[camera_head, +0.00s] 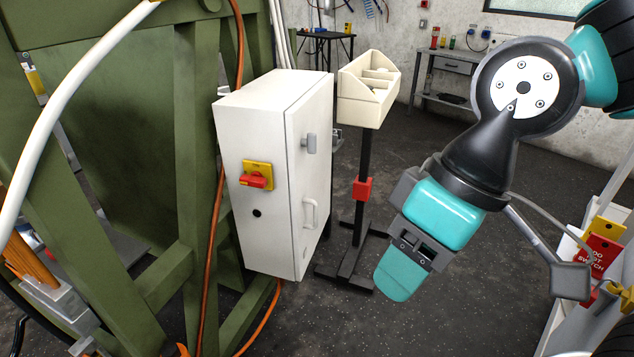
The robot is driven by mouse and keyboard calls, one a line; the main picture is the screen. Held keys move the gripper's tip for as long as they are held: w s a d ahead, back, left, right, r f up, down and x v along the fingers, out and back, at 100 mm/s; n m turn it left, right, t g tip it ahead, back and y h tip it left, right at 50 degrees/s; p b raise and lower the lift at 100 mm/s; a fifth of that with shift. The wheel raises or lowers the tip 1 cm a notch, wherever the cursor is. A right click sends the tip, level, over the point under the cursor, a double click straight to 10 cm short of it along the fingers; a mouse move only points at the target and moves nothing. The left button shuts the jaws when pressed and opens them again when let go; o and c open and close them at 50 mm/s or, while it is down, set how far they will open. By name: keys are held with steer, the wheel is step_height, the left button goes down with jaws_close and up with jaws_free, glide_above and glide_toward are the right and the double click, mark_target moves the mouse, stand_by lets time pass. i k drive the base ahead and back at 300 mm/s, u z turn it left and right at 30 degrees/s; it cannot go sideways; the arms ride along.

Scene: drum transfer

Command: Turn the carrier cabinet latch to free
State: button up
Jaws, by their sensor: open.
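The white carrier cabinet (262,130) stands left of centre, mounted beside a green steel frame. Its door, on the right face, is shut. A small grey latch (310,143) sits on the upper part of the door; I cannot tell its exact turn position. A white pull handle (310,213) is lower on the door. A red rotary switch (254,181) on a yellow plate is on the cabinet's front face. My gripper (401,272) is open and empty, right of the cabinet and apart from it, pointing down and to the left. Only part of its fingers shows.
A cream bin (369,88) on a black stand (362,190) with a red clamp is right of the cabinet. The green frame (190,150) and orange cables border the left. A cart with red and yellow tags (603,252) is at right.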

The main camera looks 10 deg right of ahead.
mark_target(310, 143)
steer(key=u, duration=1.7)
steer(key=k, duration=0.75)
steer(key=z, duration=1.35)
steer(key=i, duration=0.5)
steer(key=u, duration=0.05)
